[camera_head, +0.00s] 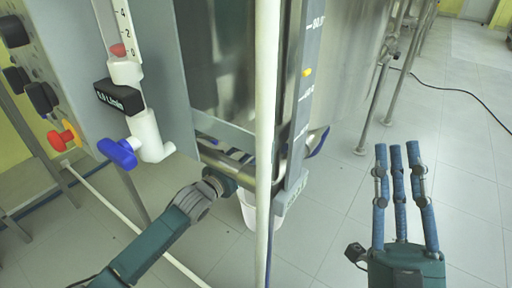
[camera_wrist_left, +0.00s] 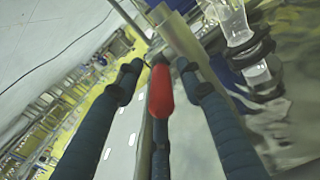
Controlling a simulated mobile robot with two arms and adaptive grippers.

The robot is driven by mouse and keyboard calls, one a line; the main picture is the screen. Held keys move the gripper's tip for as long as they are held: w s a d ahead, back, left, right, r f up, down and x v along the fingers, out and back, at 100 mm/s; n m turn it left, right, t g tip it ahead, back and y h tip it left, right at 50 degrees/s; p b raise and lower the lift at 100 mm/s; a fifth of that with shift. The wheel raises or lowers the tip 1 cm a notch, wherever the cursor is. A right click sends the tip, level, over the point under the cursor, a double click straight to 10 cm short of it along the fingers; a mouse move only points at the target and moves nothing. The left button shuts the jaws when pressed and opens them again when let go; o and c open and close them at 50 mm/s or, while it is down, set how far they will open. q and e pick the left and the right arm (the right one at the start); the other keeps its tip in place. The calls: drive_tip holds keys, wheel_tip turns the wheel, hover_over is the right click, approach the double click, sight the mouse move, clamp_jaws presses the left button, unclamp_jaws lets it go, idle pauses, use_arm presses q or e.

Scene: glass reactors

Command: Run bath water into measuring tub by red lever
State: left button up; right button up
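The red lever (camera_wrist_left: 160,92) shows in the left wrist view, upright in the middle between the fingers of my left gripper (camera_wrist_left: 158,80). The fingers are spread, with visible gaps to each side of the lever; I cannot tell whether the lower finger touches it. In the head view my left arm reaches to below the steel vessel, where its hand (camera_head: 220,180) is partly hidden, and the red lever does not show. A white tub (camera_head: 248,212), perhaps the measuring tub, stands low behind the pale pole. My right gripper (camera_head: 397,165) is open and empty over the floor.
A pale vertical pole (camera_head: 266,120) and a scale strip with a yellow mark (camera_head: 303,100) stand in front of the steel vessel (camera_head: 345,60).

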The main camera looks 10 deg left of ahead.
use_arm(q)
drive_tip(key=shift+c, duration=0.3)
clamp_jaws()
